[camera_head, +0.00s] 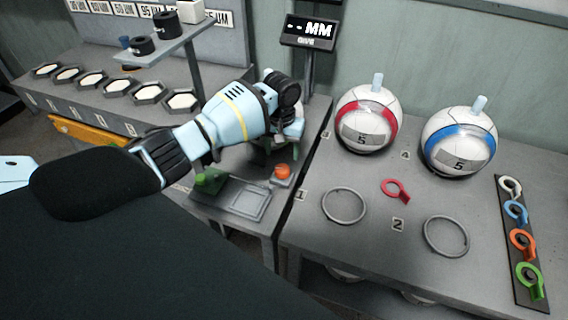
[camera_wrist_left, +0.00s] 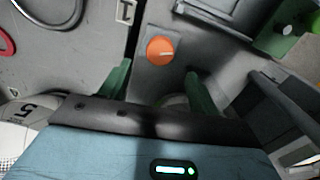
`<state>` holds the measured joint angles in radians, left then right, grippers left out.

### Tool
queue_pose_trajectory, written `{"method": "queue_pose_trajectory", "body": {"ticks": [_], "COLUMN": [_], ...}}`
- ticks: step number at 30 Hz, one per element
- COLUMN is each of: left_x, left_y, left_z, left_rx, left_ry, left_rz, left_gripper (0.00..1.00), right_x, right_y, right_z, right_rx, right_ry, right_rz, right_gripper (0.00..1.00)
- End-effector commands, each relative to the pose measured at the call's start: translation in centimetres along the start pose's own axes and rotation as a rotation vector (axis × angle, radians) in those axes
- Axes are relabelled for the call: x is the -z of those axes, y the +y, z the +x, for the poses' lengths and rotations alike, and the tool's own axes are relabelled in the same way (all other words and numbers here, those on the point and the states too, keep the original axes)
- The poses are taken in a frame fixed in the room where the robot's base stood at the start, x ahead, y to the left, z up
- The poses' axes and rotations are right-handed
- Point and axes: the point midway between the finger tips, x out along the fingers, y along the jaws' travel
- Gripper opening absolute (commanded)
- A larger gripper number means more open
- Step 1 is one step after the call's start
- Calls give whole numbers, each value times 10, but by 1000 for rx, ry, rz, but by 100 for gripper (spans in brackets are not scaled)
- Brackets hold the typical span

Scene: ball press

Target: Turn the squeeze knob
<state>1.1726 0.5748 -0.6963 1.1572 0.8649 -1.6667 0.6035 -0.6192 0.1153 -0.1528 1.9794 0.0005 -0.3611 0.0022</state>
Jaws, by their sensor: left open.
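The orange squeeze knob (camera_head: 282,171) sits on a small grey plate at the right edge of the press bench. It also shows in the left wrist view (camera_wrist_left: 160,50), round, with a pale pointer mark on its face. My left gripper (camera_head: 273,156) hangs just above and behind the knob, with its green fingers pointing down. In the left wrist view its fingers (camera_wrist_left: 158,76) are apart and empty, and the knob shows beyond the gap between them. I see no contact with the knob. My right gripper is not in view.
A green part (camera_head: 210,180) and a flat grey panel (camera_head: 243,198) lie left of the knob. A red-banded ball (camera_head: 367,119) and a blue-banded ball (camera_head: 458,141) stand on the right table. A display (camera_head: 308,32) stands behind. A small shelf (camera_head: 165,47) rises at left.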

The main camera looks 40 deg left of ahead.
Motion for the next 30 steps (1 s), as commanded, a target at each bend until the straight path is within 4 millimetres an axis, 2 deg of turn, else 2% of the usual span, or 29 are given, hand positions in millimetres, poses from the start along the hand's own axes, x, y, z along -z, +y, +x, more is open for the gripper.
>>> {"method": "queue_pose_trajectory", "body": {"ticks": [6, 13, 18, 26, 30], "left_x": [-2, -1, -1, -1, 0], "left_y": [0, 0, 0, 0, 0], "left_z": [36, 64, 71, 71, 71], "left_rx": [2, 1, 0, 0, 0], "left_ry": [-6, -5, -1, 0, 0], "left_rz": [1, 1, 1, 1, 1], "left_gripper": [62, 62, 62, 62, 44], "right_x": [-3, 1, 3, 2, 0], "right_y": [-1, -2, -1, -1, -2], "right_z": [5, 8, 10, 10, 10], "right_rx": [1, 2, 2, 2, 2], "right_ry": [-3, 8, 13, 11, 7], "right_rz": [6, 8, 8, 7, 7], "right_gripper": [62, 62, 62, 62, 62]}}
